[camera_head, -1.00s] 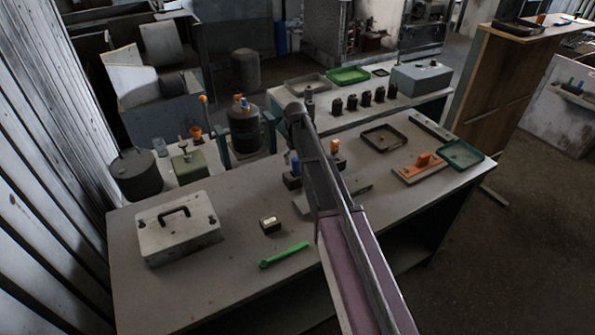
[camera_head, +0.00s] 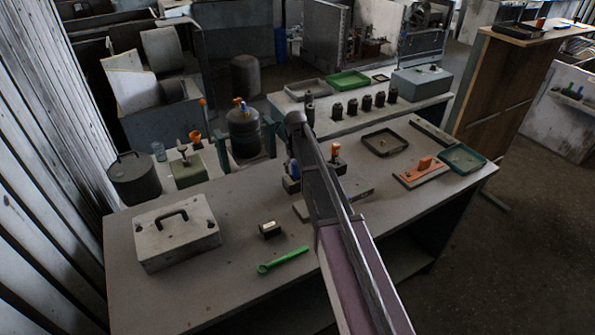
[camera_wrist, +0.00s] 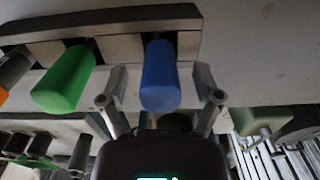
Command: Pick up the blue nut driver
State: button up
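The blue nut driver's handle (camera_wrist: 160,75) stands out from a grey rack (camera_wrist: 120,50) in the wrist view. My gripper (camera_wrist: 159,82) is open, with one finger on each side of the blue handle. A gap shows between handle and fingers, and nothing is held. In the head view a bit of blue (camera_head: 293,170) shows beside my arm, which hides most of the rack and the gripper. The driver's shaft is hidden.
A green handle (camera_wrist: 65,80) sits close beside my left finger, with an orange handle (camera_wrist: 6,92) farther left. On the bench (camera_head: 200,290) are a metal case (camera_head: 175,235), a green wrench (camera_head: 283,260), a small dark block (camera_head: 269,230) and trays (camera_head: 462,158).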

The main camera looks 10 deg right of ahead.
grip_shut()
jog(key=shift+r, duration=0.15)
notch_tip(320, 180, up, 10)
jog(key=p, duration=1)
dwell(0.7)
jog(key=c, duration=0.8)
grip_release()
grip_shut()
jog(key=shift+f, duration=0.2)
